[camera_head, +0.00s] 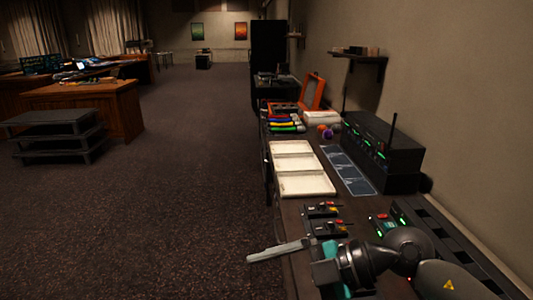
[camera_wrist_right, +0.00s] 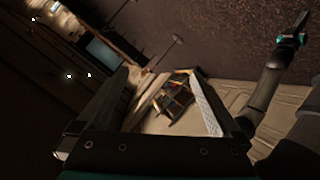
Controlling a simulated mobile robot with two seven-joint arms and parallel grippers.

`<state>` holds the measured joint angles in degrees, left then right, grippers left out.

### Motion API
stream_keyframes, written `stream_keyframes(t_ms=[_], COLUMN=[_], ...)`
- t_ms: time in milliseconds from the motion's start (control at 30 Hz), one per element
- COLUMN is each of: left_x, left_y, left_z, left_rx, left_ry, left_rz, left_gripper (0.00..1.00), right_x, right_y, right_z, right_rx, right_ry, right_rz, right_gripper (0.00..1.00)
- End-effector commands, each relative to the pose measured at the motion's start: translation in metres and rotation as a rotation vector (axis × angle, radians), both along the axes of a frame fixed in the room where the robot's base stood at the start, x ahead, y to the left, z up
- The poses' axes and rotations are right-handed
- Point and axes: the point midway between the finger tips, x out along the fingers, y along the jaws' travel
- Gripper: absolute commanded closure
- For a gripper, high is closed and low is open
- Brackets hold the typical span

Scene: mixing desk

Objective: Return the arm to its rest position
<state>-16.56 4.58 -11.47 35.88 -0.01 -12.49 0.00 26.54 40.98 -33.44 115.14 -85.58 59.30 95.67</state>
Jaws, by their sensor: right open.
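My right arm comes in from the lower right in the head view. Its gripper (camera_head: 264,253) points left over the desk's (camera_head: 285,208) near left edge, with its pale fingers out past the edge above the carpet. In the right wrist view the two fingers of the right gripper (camera_wrist_right: 160,85) stand wide apart with nothing held between them. Another dark arm with a teal band at its end, likely my left gripper (camera_wrist_right: 295,32), shows at the upper right of the wrist view. Its fingers are too small to read. It is not in the head view.
Control boxes with red and yellow buttons (camera_head: 325,228) lie close to my right arm. Beyond are a white three-part tray (camera_head: 303,192), dark panels (camera_head: 347,168) and a black rack unit (camera_head: 383,155) by the wall. The carpet left of the desk (camera_head: 170,220) is clear.

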Motion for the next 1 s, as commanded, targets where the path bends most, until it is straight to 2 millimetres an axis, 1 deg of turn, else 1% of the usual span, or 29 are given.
stream_keyframes(t_ms=[33, 100, 167, 233, 300, 367, 400, 467, 500, 567, 633, 667, 700, 767, 800, 867, 900, 967, 1000], left_x=[-0.007, -0.012, -0.016, -0.017, -0.017, -0.017, -0.017, -0.016, -0.016, -0.015, -0.014, -0.014, -0.013, -0.013, -0.012, -0.012, -0.011, -0.011, -0.011], left_y=[0.0, 0.001, 0.001, 0.001, 0.001, 0.001, 0.001, 0.001, 0.001, 0.001, 0.001, 0.001, 0.001, 0.001, 0.001, 0.001, 0.001, 0.001, 0.001], left_z=[0.0, -0.001, -0.001, -0.001, -0.001, -0.001, -0.001, -0.001, -0.001, -0.001, -0.001, -0.001, -0.001, -0.001, -0.001, -0.001, -0.001, -0.001, -0.001], left_rx=[0.0, 0.001, 0.002, 0.002, 0.002, 0.002, 0.003, 0.003, 0.003, 0.002, 0.002, 0.002, 0.002, 0.003, 0.002, 0.002, 0.002, 0.002, 0.002], left_ry=[0.01, 0.019, 0.025, 0.028, 0.028, 0.028, 0.028, 0.027, 0.026, 0.025, 0.024, 0.023, 0.022, 0.021, 0.02, 0.019, 0.019, 0.018, 0.018], left_rz=[0.0, 0.0, 0.0, 0.0, 0.0, 0.0, 0.0, 0.0, 0.0, 0.0, 0.0, 0.0, 0.0, 0.0, 0.0, 0.0, 0.0, 0.0, 0.0], left_gripper=[1.0, 1.0, 1.0, 1.0, 1.0, 1.0, 1.0, 1.0, 1.0, 1.0, 1.0, 1.0, 1.0, 1.0, 1.0, 1.0, 1.0, 1.0, 1.0], right_x=[-0.003, -0.001, 0.002, 0.009, 0.018, 0.027, 0.034, 0.044, 0.051, 0.06, 0.069, 0.072, 0.074, 0.076, 0.075, 0.07, 0.064, 0.052, 0.042], right_y=[0.014, 0.027, 0.031, 0.03, 0.023, 0.012, 0.003, -0.013, -0.025, -0.044, -0.068, -0.078, -0.091, -0.109, -0.121, -0.137, -0.146, -0.158, -0.164], right_z=[0.017, 0.042, 0.064, 0.086, 0.104, 0.116, 0.122, 0.126, 0.126, 0.121, 0.109, 0.101, 0.09, 0.069, 0.054, 0.028, 0.009, -0.02, -0.04], right_rx=[0.122, 0.279, 0.407, 0.541, 0.66, 0.747, 0.797, 0.857, 0.886, 0.917, 0.929, 0.924, 0.914, 0.879, 0.846, 0.782, 0.729, 0.638, 0.57], right_ry=[-0.027, -0.072, -0.105, -0.138, -0.16, -0.174, -0.177, -0.178, -0.174, -0.158, -0.13, -0.113, -0.087, -0.039, -0.004, 0.061, 0.109, 0.188, 0.247], right_rz=[-0.011, -0.051, -0.103, -0.185, -0.287, -0.389, -0.465, -0.584, -0.669, -0.799, -0.958, -1.026, -1.116, -1.248, -1.333, -1.453, -1.526, -1.625, -1.683], right_gripper=[0.0, 0.0, 0.0, 0.0, 0.0, 0.0, 0.0, 0.0, 0.0, 0.0, 0.0, 0.0, 0.0, 0.0, 0.0, 0.0, 0.0, 0.0, 0.0])
